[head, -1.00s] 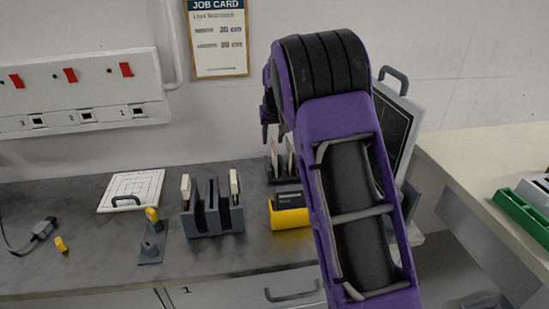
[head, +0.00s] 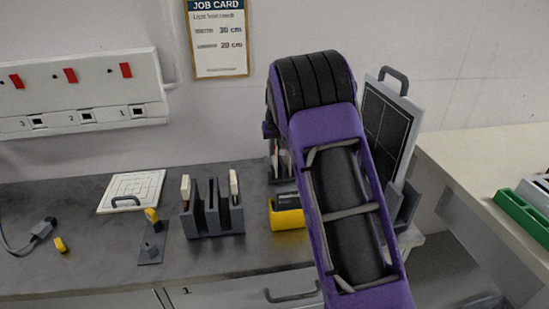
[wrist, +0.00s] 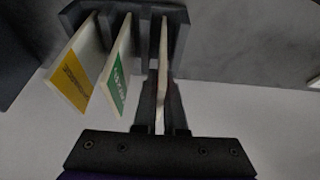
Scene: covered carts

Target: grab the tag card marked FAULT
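In the wrist view the dark card rack (wrist: 80,12) holds upright cards. The left card (wrist: 75,75) has a yellow label, the middle card (wrist: 115,75) a green label; I cannot read either surely. A third card (wrist: 163,60) stands edge-on, its label face hidden, so I cannot read FAULT on it. My gripper (wrist: 162,85) has one finger on each side of this third card, very close to it. Whether the fingers press on it I cannot tell. In the head view my arm hides the gripper and most of the rack.
In the head view a grey slotted holder (head: 212,222) and a yellow-fronted box (head: 287,219) stand near the rack. A framed dark panel with a handle (head: 389,125) stands right, behind my arm. A white board (head: 131,190) lies left.

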